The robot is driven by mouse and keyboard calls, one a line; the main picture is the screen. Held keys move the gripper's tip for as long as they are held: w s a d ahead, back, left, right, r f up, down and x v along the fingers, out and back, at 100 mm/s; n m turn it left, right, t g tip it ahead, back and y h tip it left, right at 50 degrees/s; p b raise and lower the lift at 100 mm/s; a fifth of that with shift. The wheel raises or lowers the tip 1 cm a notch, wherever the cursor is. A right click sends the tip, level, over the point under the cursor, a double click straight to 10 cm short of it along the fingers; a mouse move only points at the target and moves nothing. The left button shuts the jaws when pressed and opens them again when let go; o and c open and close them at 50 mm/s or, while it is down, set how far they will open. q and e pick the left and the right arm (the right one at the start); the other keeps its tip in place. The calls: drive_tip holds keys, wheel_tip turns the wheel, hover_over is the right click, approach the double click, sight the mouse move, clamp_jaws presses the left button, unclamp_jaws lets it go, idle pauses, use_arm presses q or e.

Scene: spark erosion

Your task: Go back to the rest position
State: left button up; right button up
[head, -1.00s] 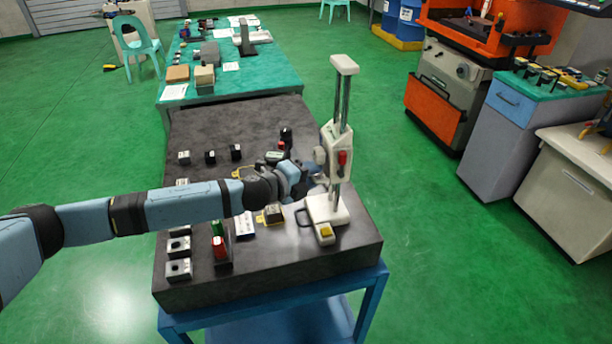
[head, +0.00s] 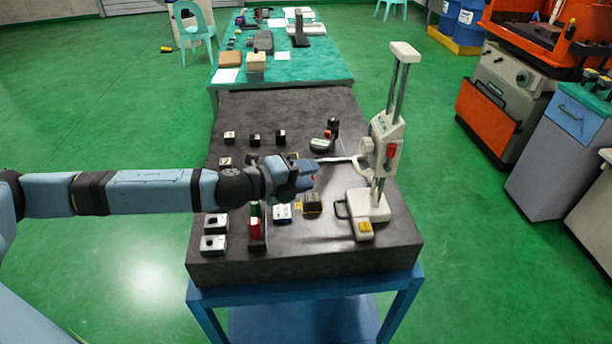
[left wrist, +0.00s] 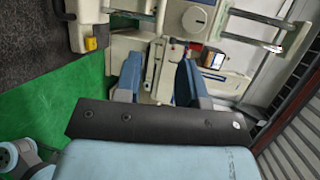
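My left gripper (head: 308,176) reaches in from the left above the dark granite plate (head: 300,110). In the left wrist view its two blue fingers (left wrist: 158,80) stand apart with nothing between them. A white height gauge (head: 385,150) with a red knob stands upright on the right part of the plate, to the right of the gripper and apart from it. The gauge's white body also shows beyond the fingers in the left wrist view (left wrist: 185,20). My right gripper does not show in either view.
Small dark and silver blocks (head: 214,243) stand along the plate's left side. A red and green piece (head: 256,228) and a yellow-black block (head: 312,203) lie below my arm. A green table (head: 325,68) stands behind; an orange machine (head: 490,115) is at right. Green floor is open at left.

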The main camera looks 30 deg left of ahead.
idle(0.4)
use_arm(q)
drive_tip(key=s+d+f+n+p, duration=0.1)
drive_tip(key=s+d+f+n, duration=0.9)
drive_tip(key=f, duration=0.3)
drive_tip(key=s+a+f+n+g+y, duration=0.1)
drive_tip(key=s+f+n+y, duration=0.1)
drive_tip(key=s+f+n, duration=0.4)
drive_tip(key=s+a+f+n+g+y+p, duration=0.1)
drive_tip(key=s+a+f+n+y, duration=0.1)
drive_tip(key=s+f+n, duration=0.4)
drive_tip(key=shift+s+f+n+y, duration=0.3)
drive_tip(key=shift+s+f+y, duration=0.25)
drive_tip(key=shift+s, duration=0.3)
